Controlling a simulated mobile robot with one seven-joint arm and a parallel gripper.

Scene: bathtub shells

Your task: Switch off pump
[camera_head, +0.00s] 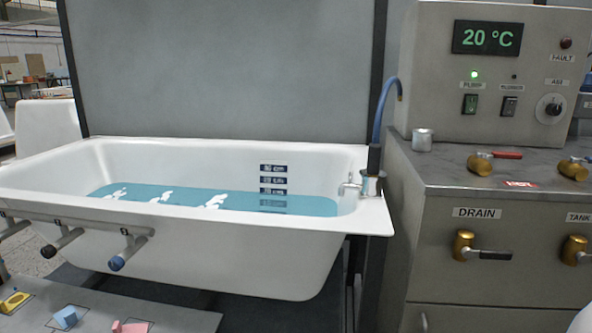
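The small round lamp (474,75) above that label glows green. The rocker's tilt is too small to tell. To its right is a dark rocker switch (509,106) with a blurred label and an unlit lamp above it. My gripper is not in view.
A display (487,38) reads 20 °C beside a dark red FAULT lamp (566,43). A round knob (549,108) is at right. Brass valves (480,164) and a metal cup (422,139) stand on the cabinet top (450,177). The white tub (215,250) holds blue water.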

